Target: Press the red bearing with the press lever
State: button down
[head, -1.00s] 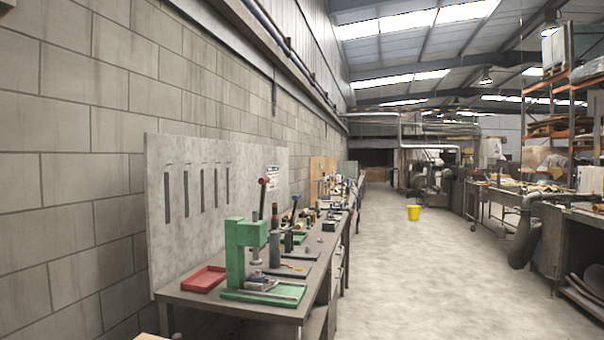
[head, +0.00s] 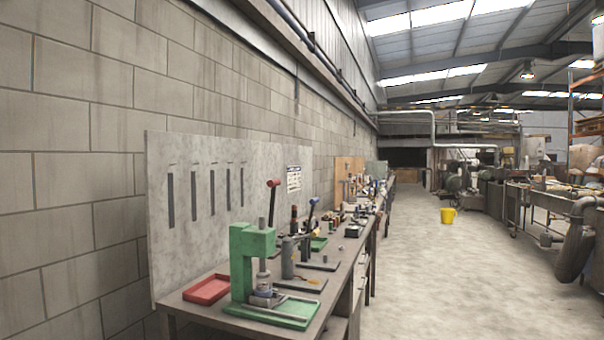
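A green press (head: 243,262) stands at the near end of a long workbench against the wall. Its lever, with a red knob (head: 273,184), rises up behind the press head. A grey ram (head: 263,268) hangs under the head, above a small metal fixture (head: 264,297) on the green base plate (head: 297,312). I cannot make out a red bearing at this size. My gripper is not in view.
A red tray (head: 207,289) lies left of the press. Several tools and dark plates crowd the workbench (head: 345,262) behind it. A grey board (head: 215,165) stands along the wall. The floor (head: 440,280) to the right is clear, with a yellow bucket (head: 447,216) farther off.

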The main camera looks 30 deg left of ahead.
aim_at(273, 183)
jog(key=z, duration=0.15)
jog(key=i, duration=1.9)
jog(key=u, duration=0.55)
jog(key=i, duration=0.9)
jog(key=u, duration=1.6)
jog(key=i, duration=0.75)
jog(key=u, duration=0.75)
